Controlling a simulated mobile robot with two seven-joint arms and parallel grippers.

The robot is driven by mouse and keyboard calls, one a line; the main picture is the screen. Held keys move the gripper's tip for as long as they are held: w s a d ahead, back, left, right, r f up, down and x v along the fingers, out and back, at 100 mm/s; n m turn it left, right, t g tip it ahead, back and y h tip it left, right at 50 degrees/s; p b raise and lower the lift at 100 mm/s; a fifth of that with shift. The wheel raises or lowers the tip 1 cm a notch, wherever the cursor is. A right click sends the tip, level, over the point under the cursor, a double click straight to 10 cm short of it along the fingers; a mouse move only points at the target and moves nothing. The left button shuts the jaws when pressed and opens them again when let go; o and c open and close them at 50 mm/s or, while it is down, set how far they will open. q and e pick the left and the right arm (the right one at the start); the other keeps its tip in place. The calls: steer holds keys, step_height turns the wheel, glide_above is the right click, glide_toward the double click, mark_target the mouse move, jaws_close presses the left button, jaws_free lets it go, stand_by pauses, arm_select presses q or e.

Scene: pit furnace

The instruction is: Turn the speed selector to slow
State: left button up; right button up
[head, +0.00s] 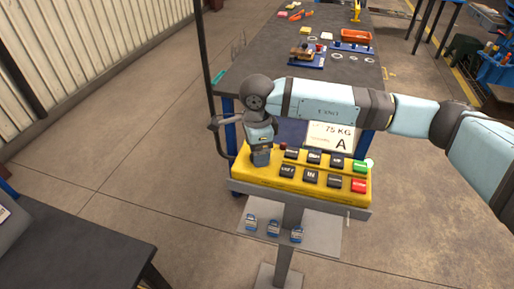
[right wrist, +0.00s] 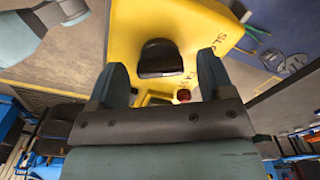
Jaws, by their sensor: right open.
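The yellow control box (head: 312,182) stands on a grey post, with rows of black buttons and green and red ones at its right end. My right arm comes in from the right, and its gripper (head: 261,158) points down at the box's left end, covering the selector there. In the right wrist view the speed selector (right wrist: 161,58) is a black knob on the yellow face, with partly readable lettering beside it that begins "SLO". My right gripper (right wrist: 163,75) is open, a finger on each side of the knob's line; contact cannot be told. My left gripper is out of view.
A small red part (head: 283,146) sits on the box just right of the gripper. A grey shelf (head: 322,232) with several blue-grey items is below the box. A dark workbench (head: 262,52) with parts stands behind. A dark table (head: 75,240) is at lower left.

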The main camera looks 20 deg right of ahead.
step_height(320, 180, up, 14)
steer(key=shift+f, duration=0.2)
stand_by(0.4)
